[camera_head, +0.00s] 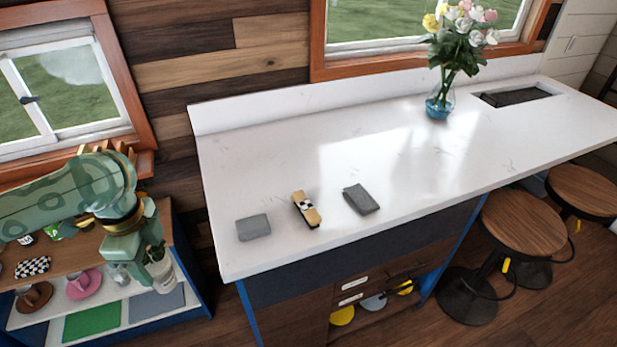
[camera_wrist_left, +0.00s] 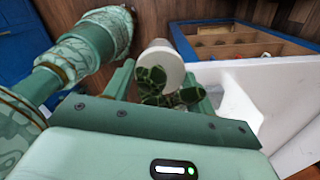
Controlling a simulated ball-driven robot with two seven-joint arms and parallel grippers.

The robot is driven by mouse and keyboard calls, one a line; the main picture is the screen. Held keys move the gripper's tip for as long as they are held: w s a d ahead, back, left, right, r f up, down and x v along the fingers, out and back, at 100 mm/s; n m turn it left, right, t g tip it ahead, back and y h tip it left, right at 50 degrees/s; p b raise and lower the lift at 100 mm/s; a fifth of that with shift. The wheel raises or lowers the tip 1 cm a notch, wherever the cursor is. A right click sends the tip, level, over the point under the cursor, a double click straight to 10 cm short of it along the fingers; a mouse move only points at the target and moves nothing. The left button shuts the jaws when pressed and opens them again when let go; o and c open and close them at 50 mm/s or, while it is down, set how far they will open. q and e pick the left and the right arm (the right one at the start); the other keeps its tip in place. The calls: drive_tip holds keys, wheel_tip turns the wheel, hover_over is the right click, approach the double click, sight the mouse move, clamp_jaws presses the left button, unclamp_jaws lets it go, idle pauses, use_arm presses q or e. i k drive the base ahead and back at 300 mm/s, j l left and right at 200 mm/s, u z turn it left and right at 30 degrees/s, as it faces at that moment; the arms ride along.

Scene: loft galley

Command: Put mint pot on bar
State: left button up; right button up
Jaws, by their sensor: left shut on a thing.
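The mint pot (camera_head: 163,276) is a white pot with dark green leaves. My left gripper (camera_head: 145,262) is shut on it, at the left of the head view, in front of the low shelf unit and left of the bar. In the left wrist view the white pot (camera_wrist_left: 160,57) and its patterned green leaves (camera_wrist_left: 160,88) lie between the fingers of the left gripper (camera_wrist_left: 160,85). The bar (camera_head: 270,165) is the long white counter across the middle and right. My right gripper is in neither view.
The bar's left end is mostly clear. Stools (camera_head: 523,222) stand at right; a shelf unit (camera_head: 190,262) holds several items.

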sight(258, 192)
drive_tip(key=i, duration=1)
